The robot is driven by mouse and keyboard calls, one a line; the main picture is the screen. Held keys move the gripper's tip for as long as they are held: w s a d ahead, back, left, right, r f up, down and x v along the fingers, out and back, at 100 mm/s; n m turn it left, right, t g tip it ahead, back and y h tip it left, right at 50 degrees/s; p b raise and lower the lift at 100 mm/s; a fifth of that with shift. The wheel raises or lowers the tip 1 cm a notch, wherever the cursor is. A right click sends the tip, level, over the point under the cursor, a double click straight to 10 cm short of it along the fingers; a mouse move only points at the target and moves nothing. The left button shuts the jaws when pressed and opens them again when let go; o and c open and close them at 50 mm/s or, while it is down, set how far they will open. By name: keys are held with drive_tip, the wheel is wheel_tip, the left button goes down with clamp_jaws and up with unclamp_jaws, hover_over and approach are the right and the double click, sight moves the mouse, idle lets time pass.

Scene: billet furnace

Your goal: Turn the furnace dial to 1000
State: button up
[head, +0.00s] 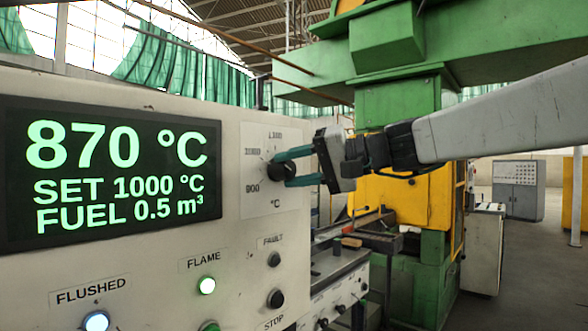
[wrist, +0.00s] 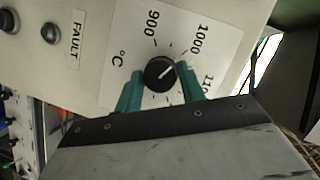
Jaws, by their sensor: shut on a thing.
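The black furnace dial (head: 279,170) sits on a white scale plate marked 900, 1000 and 1100 °C, right of the display. My gripper (head: 284,170) is shut on it, with one green finger on each side. In the wrist view the dial (wrist: 159,72) shows between the two fingers, and its white pointer line aims up and right, toward the 1000 label. The display (head: 115,172) reads 870 °C, SET 1000 °C and FUEL 0.5 m³.
Below the display are a lit FLUSHED lamp (head: 96,321) and a lit FLAME lamp (head: 207,285). Black knobs by the FAULT and STOP labels sit below the dial (head: 275,298). A green and yellow machine (head: 400,215) stands behind my arm.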

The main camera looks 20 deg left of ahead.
drive_tip(key=o, duration=1)
drive_tip(key=shift+c, duration=0.2)
drive_tip(key=d+r, duration=0.1)
drive_tip(key=d, duration=0.6)
drive_tip(key=shift+s+d+r, duration=0.15)
drive_tip(key=shift+d+r, duration=0.1)
drive_tip(key=shift+d, duration=0.1)
